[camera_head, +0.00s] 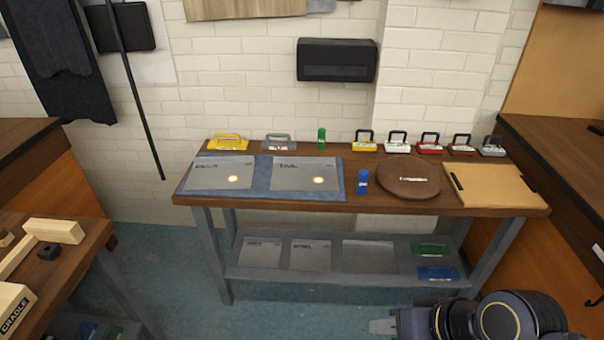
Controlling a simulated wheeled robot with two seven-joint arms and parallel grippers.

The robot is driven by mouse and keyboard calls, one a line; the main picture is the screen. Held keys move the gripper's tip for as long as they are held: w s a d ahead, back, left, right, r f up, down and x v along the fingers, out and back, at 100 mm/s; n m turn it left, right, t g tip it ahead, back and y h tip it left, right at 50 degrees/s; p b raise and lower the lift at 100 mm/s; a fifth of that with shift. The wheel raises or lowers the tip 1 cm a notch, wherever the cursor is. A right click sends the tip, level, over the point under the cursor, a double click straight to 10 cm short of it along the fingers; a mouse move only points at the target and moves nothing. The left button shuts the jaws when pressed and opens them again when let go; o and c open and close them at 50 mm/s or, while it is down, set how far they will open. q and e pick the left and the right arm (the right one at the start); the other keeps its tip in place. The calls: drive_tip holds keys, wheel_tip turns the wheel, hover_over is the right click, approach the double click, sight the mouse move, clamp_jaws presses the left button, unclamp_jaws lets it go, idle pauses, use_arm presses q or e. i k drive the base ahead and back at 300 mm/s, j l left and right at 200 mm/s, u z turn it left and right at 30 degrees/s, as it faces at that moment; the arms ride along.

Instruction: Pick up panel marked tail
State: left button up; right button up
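The panel marked tail (306,174) is a flat grey sheet with dark lettering along its top edge and a bright round spot near its lower middle. It lies on the right part of a blue-grey mat (262,184) on the wooden table against the wall. A similar grey panel (217,175), with lettering too small to read surely, lies on the mat's left part. My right gripper (382,327) is at the bottom edge, low in front of the table and well apart from the panel. Its fingers are too unclear to judge. My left gripper is out of view.
A lower shelf (335,276) holds more sheets. A workbench (75,245) with wooden parts stands left.

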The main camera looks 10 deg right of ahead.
sight(289, 172)
drive_tip(key=i+l+u, duration=0.2)
drive_tip(key=i, duration=0.2)
drive_tip(key=i+l+u, duration=0.15)
drive_tip(key=i, duration=0.3)
drive_tip(key=i+l+u, duration=0.2)
drive_tip(key=i, duration=0.2)
